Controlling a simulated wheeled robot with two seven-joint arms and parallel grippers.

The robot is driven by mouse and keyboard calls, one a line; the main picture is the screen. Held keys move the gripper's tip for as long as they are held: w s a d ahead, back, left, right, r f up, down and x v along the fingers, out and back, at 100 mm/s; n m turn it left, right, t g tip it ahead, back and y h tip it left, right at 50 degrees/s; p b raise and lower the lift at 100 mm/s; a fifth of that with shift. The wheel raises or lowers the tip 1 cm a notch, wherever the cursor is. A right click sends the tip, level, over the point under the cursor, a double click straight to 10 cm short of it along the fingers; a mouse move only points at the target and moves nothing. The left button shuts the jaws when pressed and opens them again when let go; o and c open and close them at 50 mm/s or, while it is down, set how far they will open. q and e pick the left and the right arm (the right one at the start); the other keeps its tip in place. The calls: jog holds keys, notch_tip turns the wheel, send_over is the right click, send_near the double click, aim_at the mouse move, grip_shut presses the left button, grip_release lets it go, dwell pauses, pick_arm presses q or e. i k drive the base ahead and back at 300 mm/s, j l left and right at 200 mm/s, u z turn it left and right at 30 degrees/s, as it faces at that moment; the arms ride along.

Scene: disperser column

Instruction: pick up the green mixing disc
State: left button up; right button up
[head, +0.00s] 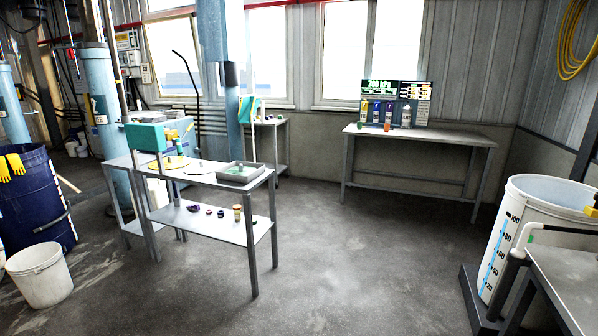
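A small green item (238,168) lies in a shallow grey tray (224,177) on the top of the two-tier metal table (205,181). It may be the green mixing disc, but it is too small to tell its shape. Another small green item (360,126) sits on the far bench (440,136) against the back wall, next to an orange one (386,127). I cannot tell which of these is the disc. Neither of my grippers shows in the head view.
Several small dark parts and a tan jar (238,212) are on the table's lower shelf. A white bucket (40,277) and a blue drum (36,203) stand left. A graduated white tank (535,235) and grey table (575,285) stand right. The middle floor is clear.

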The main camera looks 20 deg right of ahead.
aim_at(244, 171)
jog(key=z, duration=0.2)
jog(key=i+j+u, duration=0.25)
jog(key=i, duration=0.75)
jog(key=i+j+u, duration=0.25)
jog(key=i, duration=0.8)
jog(key=l, duration=0.1)
